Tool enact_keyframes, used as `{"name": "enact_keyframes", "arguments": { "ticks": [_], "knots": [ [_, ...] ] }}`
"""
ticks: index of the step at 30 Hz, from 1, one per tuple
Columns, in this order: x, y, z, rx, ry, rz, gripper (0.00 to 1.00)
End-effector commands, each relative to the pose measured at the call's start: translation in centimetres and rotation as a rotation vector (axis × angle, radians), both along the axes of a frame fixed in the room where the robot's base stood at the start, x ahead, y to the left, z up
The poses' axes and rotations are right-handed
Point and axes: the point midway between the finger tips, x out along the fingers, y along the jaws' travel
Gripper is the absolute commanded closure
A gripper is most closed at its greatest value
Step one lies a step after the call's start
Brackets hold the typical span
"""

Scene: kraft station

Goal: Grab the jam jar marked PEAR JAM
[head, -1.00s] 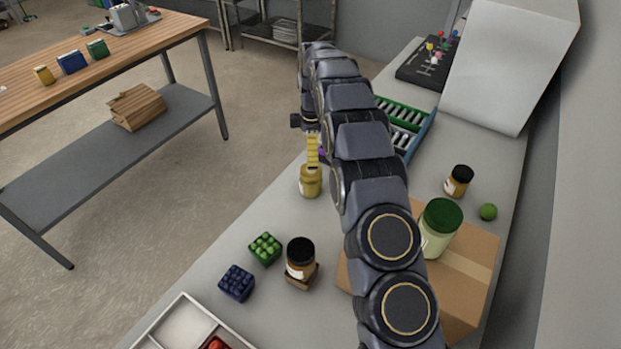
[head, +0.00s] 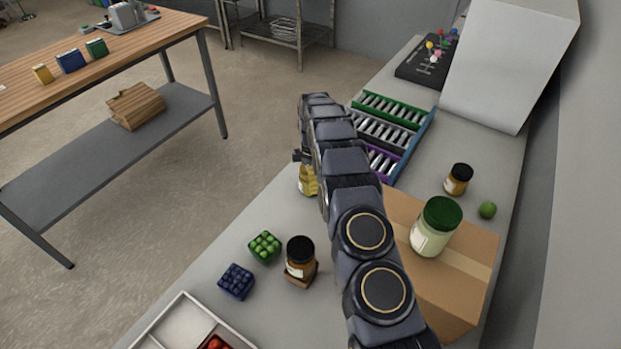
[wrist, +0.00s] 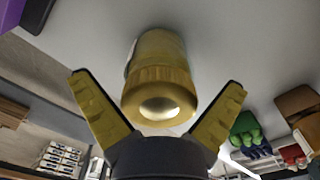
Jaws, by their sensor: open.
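No jar label can be read, so I cannot tell which one says PEAR JAM. A yellow, gold-lidded jar (head: 307,182) stands on the grey counter, partly hidden by my arm. A gold-lidded jar (wrist: 160,75) in the wrist view lies between the spread yellow fingers of my gripper (wrist: 161,84), with a gap on each side. My gripper is open and mostly hidden behind my arm in the head view. Another black-lidded jar (head: 458,180) is further right. A large green-lidded jar (head: 434,230) stands on a cardboard box.
The cardboard box (head: 462,290) is right of my arm. Green berries (head: 265,246) and dark blue berries (head: 236,281) sit nearer the front, by a white tray (head: 165,318). A green ball (head: 487,210) and a rack with coloured rows (head: 412,140) are on the counter.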

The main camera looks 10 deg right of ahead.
Motion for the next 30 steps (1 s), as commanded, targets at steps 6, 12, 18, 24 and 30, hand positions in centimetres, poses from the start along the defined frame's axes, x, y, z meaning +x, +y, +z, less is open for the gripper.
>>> {"name": "enact_keyframes", "arguments": {
  "ticks": [6, 12, 18, 24, 30],
  "knots": [
    [0.0, 0.0, 0.1, 0.0, -0.002, 0.0, 0.21],
    [0.0, 0.0, 0.1, 0.0, -0.002, -0.001, 0.65],
    [0.1, 0.0, 0.1, 0.0, -0.003, -0.001, 0.65],
    [0.1, 0.0, 0.5, 0.0, -0.004, -0.001, 0.65],
    [0.2, -0.1, 3.0, 0.001, -0.009, -0.002, 0.65]
  ]
}}
